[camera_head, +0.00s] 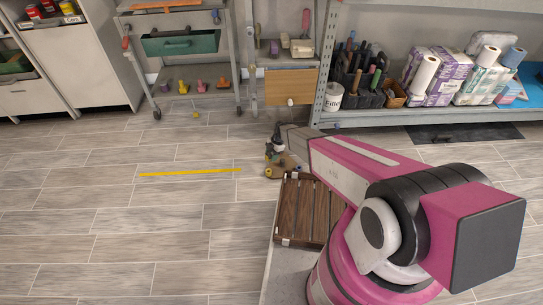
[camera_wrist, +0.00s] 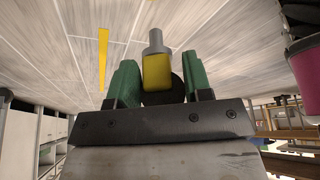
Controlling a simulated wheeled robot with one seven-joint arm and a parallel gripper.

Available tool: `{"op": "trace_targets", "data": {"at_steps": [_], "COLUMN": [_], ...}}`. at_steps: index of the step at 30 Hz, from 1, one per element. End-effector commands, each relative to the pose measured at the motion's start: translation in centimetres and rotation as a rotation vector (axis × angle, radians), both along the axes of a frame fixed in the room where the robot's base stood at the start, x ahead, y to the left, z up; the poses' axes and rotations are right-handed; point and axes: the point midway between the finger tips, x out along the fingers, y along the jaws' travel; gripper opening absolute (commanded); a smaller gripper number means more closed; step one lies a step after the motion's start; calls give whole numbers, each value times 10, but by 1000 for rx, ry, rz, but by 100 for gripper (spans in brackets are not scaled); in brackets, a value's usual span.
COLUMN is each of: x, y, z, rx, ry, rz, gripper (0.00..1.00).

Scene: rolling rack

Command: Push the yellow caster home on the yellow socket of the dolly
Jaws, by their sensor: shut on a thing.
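My gripper (camera_wrist: 158,78) has green fingers, shut on the yellow caster (camera_wrist: 156,70). The caster shows a yellow body, a grey stem pointing to the top of the wrist view and a dark wheel behind it. The held caster is too small to make out in the head view. The stem looks apart from any socket in the wrist view.
A small yellow thing (camera_head: 196,115) lies near a rack with a green drawer (camera_head: 180,43). A loaded shelf (camera_head: 430,116) stands behind.

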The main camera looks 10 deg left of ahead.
Motion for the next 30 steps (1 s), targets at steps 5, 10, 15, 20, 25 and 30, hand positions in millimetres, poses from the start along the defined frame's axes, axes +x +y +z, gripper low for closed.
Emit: {"op": "trace_targets", "data": {"at_steps": [5, 10, 15, 20, 25, 30], "x": [0, 1, 1, 1, 1, 1], "y": [0, 0, 0, 0, 0, 0], "z": [1, -1, -11, -24, -39, -51], "rx": [0, 1, 1, 1, 1, 1], "ry": [-2, -7, -7, -7, -5, -6], "rz": [-2, -2, -2, -2, -3, -3], "gripper": [16, 16, 16, 16, 16, 16]}}
